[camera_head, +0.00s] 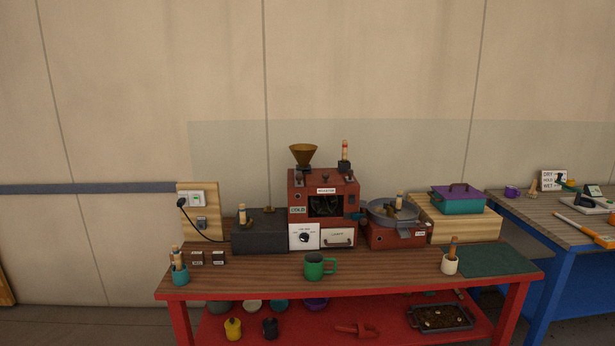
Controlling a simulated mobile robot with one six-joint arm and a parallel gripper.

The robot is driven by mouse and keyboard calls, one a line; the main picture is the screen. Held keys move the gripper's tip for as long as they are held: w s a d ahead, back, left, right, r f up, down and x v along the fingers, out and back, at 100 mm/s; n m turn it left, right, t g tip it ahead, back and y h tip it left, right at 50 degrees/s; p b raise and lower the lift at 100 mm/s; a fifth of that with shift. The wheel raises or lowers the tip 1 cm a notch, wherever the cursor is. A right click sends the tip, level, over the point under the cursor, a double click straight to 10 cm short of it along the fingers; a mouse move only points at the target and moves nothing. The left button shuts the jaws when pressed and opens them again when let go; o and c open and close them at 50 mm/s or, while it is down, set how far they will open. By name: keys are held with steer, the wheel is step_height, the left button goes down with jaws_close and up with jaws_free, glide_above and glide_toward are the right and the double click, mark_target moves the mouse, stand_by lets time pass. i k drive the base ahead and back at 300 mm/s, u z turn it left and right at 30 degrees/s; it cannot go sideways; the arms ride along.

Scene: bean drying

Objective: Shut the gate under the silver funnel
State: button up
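A funnel (303,154) stands on top of the red roaster machine (352,192). It looks brown or bronze here, not silver. Its narrow end meets a small dark fitting (303,168) on the machine's top left. Whether a gate there is open or shut is too small to tell. No other funnel is clear in this view. My gripper is not in view.
The roaster stands on a wooden-topped red bench (390,278). A green mug (314,266) stands in front of it. A dark box (259,232) is left of it, and a round grey pan (385,216) on a red base is right. A blue bench (560,285) stands farther right.

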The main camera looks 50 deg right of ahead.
mark_target(299, 177)
steer(key=i, duration=0.95)
steer(key=u, duration=0.05)
